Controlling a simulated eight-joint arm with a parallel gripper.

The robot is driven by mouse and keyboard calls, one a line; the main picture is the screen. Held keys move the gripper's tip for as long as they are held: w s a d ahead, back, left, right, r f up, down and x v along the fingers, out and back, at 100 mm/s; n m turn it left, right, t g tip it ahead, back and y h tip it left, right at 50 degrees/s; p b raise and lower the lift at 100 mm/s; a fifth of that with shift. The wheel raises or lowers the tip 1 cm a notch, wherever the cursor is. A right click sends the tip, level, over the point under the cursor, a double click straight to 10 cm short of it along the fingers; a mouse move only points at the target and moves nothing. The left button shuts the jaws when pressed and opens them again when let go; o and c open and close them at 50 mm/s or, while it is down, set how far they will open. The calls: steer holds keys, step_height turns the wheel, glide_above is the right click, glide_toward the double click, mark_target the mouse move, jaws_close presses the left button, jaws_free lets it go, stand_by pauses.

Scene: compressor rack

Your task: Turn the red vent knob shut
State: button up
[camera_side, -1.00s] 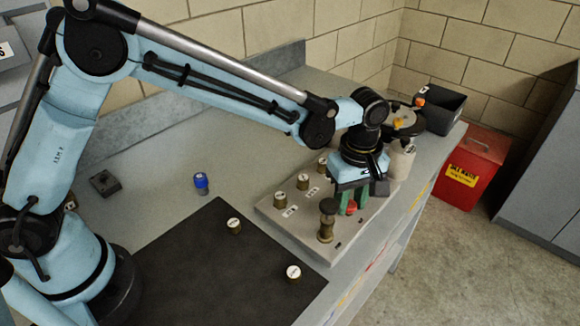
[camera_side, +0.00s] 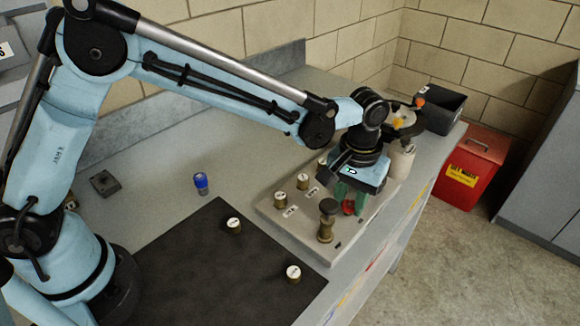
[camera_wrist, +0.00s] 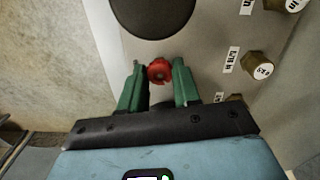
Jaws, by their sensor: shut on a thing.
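The red vent knob (camera_wrist: 159,71) stands on the grey rack panel (camera_wrist: 210,62), between the green fingers of my gripper (camera_wrist: 159,80) in the wrist view. In the side view the knob (camera_side: 348,207) shows low between the fingertips of my gripper (camera_side: 350,204). The fingers are shut on it, one on each side. The knob's base and any position marking are hidden.
A dark-topped brass post (camera_side: 326,220) stands just in front of my gripper.

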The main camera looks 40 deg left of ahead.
mark_target(349, 204)
steer(key=m, duration=1.2)
stand_by(0.7)
steer(key=o, duration=1.1)
steer(key=shift+c, duration=0.2)
steer(key=shift+r, duration=0.1)
step_height(349, 204, up, 12)
